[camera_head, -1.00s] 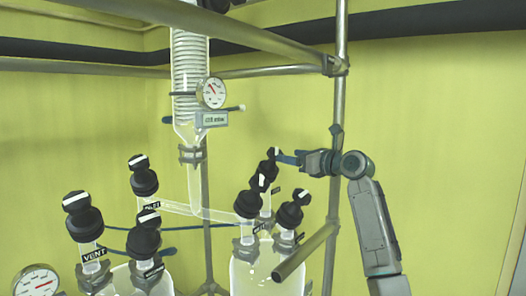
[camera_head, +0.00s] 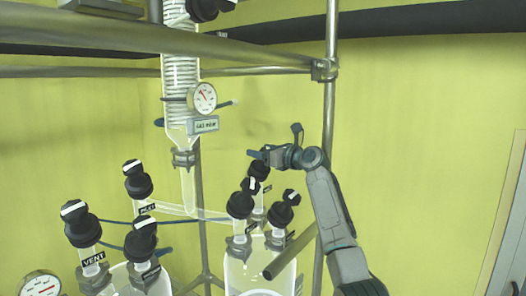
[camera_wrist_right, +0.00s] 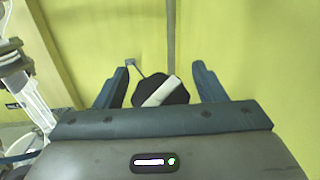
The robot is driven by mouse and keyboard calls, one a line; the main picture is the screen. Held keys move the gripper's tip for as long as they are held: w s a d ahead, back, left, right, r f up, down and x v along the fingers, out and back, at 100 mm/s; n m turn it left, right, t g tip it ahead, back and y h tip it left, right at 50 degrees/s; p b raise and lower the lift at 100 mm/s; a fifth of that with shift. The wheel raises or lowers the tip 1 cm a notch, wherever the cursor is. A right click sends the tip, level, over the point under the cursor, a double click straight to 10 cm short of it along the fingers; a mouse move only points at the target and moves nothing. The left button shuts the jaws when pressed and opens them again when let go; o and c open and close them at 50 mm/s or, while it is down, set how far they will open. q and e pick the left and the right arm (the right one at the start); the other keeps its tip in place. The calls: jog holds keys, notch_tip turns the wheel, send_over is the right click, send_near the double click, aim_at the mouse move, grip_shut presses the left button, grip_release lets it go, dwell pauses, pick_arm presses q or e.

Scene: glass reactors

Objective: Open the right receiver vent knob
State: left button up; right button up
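The right glass receiver (camera_head: 236,275) stands at the lower middle with black knobs on its necks. The back knob (camera_head: 259,171) is directly under my right gripper (camera_head: 258,155). The front-left knob (camera_head: 240,205) and the right knob (camera_head: 281,212) stand lower. Their small labels are too small to read, so I cannot tell which is the vent. In the right wrist view, a black knob with a white stripe (camera_wrist_right: 160,93) lies between the open fingers of my right gripper (camera_wrist_right: 161,76), with gaps at both sides. My left gripper is not in view.
The left receiver (camera_head: 128,283) has several black knobs, one labelled VENT (camera_head: 93,259). A slanted metal bar (camera_head: 289,254) and a vertical frame post (camera_head: 330,120) are close to my right arm. A condenser with a gauge (camera_head: 204,97) hangs behind.

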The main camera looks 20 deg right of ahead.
jog(key=c, duration=0.8)
jog(key=shift+f+n+g+y, duration=0.1)
jog(key=shift+n+g+y, duration=0.45)
jog(key=shift+n, duration=0.25)
jog(key=shift+a+n+g+y+b, duration=0.1)
jog(key=shift+n+g+y+b, duration=0.25)
jog(key=shift+n+y, duration=0.25)
jog(key=shift+s+a+n+g+y+p, duration=0.1)
jog(key=shift+n+g+y+p, duration=0.2)
jog(key=shift+n+g+y, duration=0.65)
jog(key=shift+s+a+n+g, duration=0.1)
jog(key=shift+n+g, duration=0.25)
jog(key=shift+n, duration=0.5)
jog(key=o, duration=1)
